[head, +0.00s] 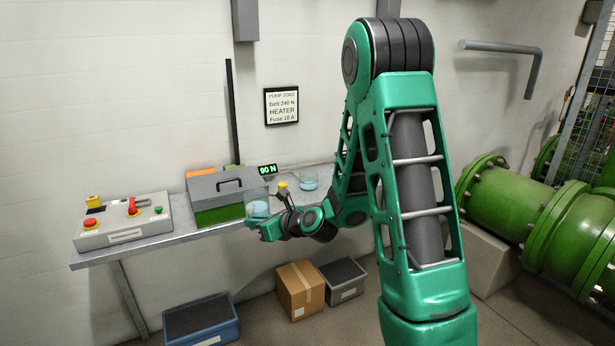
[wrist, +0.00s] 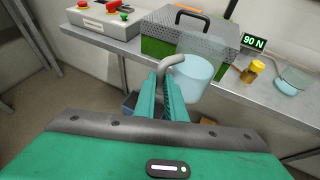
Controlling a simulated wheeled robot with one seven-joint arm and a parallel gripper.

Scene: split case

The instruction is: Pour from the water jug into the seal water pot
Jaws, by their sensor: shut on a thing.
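My gripper (head: 266,226) is shut on the grey handle of the clear water jug (head: 257,208). In the wrist view my gripper (wrist: 168,88) has its two fingers closed on the handle, with the jug (wrist: 198,78) to their right. The jug looks about upright, with bluish water low in it, held at the table's front edge. A clear pot with some bluish liquid (head: 309,183), which looks like the seal water pot, stands on the table behind and right of the jug. It also shows at the wrist view's right (wrist: 291,82). The two are apart.
A yellow-capped item (wrist: 254,70) stands between jug and pot. A grey-lidded green case (head: 217,212) and a control box with buttons (head: 125,222) stand left on the metal table (head: 172,240). A 90 N display (head: 267,170) is behind. A carton (head: 300,290) and bins lie below.

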